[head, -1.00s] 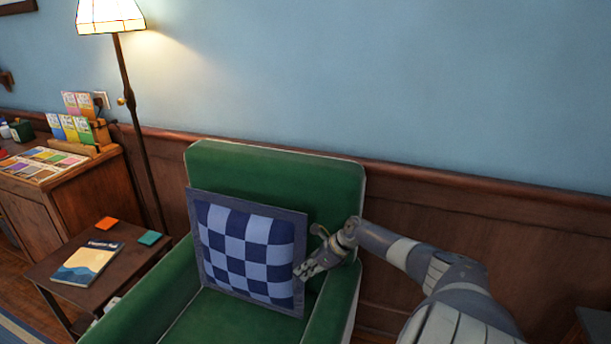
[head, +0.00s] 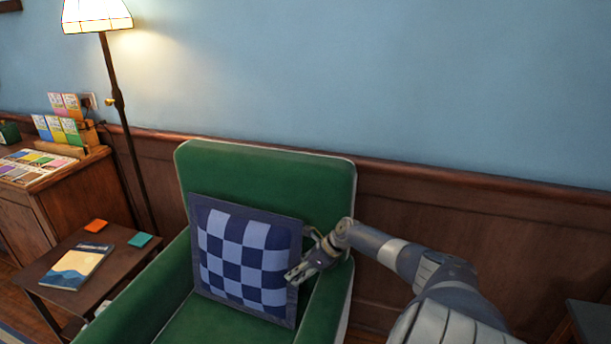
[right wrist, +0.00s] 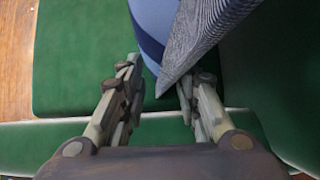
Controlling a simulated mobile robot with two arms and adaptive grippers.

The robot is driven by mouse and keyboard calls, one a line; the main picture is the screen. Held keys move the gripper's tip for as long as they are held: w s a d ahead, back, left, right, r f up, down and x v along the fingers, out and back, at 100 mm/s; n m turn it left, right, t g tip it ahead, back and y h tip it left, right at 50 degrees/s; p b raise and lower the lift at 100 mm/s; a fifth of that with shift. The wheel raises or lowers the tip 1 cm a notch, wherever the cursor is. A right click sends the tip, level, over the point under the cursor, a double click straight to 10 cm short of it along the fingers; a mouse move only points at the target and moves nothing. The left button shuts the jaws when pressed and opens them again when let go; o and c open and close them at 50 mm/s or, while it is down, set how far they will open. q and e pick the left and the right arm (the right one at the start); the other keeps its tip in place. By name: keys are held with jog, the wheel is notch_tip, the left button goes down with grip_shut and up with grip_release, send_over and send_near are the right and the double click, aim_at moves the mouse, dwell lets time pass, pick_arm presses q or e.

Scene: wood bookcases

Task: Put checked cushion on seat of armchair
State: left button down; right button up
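The blue checked cushion (head: 243,258) stands on the seat of the green armchair (head: 265,175), leaning back against the backrest. In the right wrist view, the cushion's grey-blue border (right wrist: 203,35) comes to a corner near the gap between my fingers. My right gripper (head: 304,262) is at the cushion's right edge, above the chair's right arm. In the right wrist view, my right gripper (right wrist: 158,85) has its fingers apart, with the cushion corner closer to the right finger. I cannot tell whether it touches. My left gripper is not in view.
A small side table (head: 50,297) with a book and two coasters stands left of the armchair. A floor lamp (head: 116,97) stands behind it. A wooden cabinet (head: 75,192) is at the far left. A wood-panelled wall (head: 450,210) runs behind the chair.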

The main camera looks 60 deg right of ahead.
jog(key=v, duration=1.2)
jog(key=shift+f, duration=0.1)
dwell(1.1)
